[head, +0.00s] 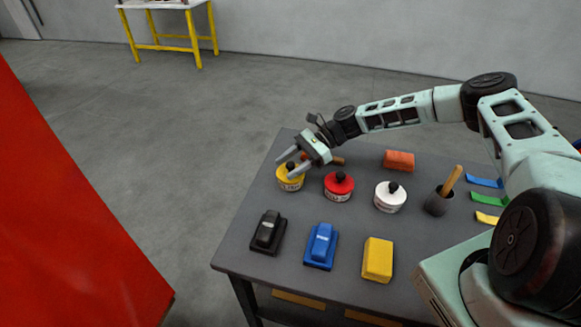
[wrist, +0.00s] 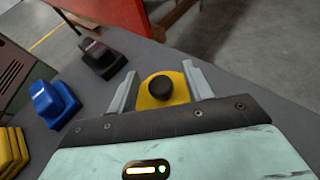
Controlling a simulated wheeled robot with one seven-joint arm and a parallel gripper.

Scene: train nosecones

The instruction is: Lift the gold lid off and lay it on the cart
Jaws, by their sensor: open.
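The gold lid (head: 289,173) sits on a round white tin (head: 291,184) at the back left of the grey cart (head: 228,255). It is yellow with a black knob on top. My gripper (head: 285,164) is open above it, and its fingers partly hide the lid in the head view. In the wrist view the gold lid (wrist: 152,97) and its black knob lie between the two spread fingers of my gripper (wrist: 160,85). I cannot tell whether the fingers touch the lid.
A red-lidded tin (head: 339,185) and a white-lidded tin (head: 390,197) stand to the right. Black (head: 268,232), blue (head: 321,245) and yellow (head: 378,260) blocks line the front. Bare cart top lies between the rows.

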